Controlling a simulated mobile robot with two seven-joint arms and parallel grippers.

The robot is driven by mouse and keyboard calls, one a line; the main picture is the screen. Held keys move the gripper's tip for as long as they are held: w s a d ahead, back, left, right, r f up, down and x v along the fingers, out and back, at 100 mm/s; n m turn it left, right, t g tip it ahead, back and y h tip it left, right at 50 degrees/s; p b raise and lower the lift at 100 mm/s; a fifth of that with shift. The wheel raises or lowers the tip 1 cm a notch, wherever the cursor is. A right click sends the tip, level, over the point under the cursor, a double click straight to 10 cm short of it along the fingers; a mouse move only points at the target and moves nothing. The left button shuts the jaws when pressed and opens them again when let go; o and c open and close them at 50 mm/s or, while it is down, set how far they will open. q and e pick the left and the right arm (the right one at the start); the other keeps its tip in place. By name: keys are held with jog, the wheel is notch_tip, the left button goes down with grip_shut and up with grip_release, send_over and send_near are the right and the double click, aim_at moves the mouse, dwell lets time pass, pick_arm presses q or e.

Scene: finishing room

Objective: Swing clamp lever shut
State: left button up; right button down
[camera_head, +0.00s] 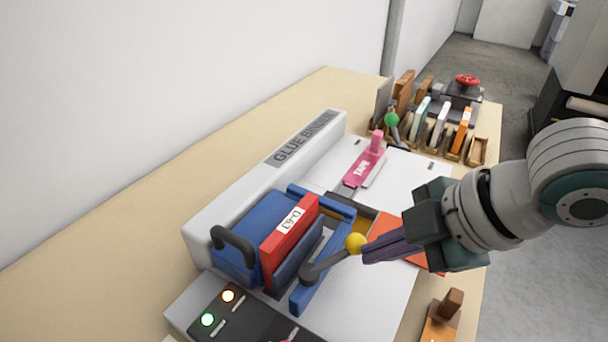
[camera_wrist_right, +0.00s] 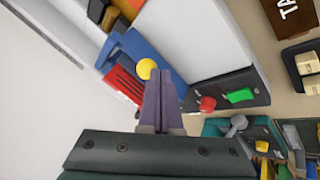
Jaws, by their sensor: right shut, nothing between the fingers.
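The clamp lever (camera_head: 325,266) is a dark grey arm ending in a yellow ball knob (camera_head: 356,243). It rises from the blue clamp jaw (camera_head: 312,283) on the glue binding machine and points toward the right side of the picture. A red book block (camera_head: 285,238) labelled D-63 stands between blue jaws. My right gripper (camera_head: 368,250) is shut and empty, with its fingertips right beside the knob. In the wrist view the knob (camera_wrist_right: 147,68) is just left of the fingertips (camera_wrist_right: 160,76); I cannot tell whether they touch. My left gripper is not in view.
A pink TAPE handle (camera_head: 363,168) sits farther back on the machine. A rack of books (camera_head: 440,125) and a red knob (camera_head: 467,80) are at the far end. A control panel (camera_head: 235,310) with lit lamps is in front. An orange sheet (camera_head: 385,228) lies behind my fingers.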

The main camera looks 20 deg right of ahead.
jog(key=shift+w, duration=0.95)
jog(key=shift+w+a, duration=0.1)
jog(key=shift+w, duration=0.95)
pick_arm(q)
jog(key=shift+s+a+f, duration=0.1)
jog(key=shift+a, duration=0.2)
pick_arm(e)
jog(key=shift+w, duration=0.1)
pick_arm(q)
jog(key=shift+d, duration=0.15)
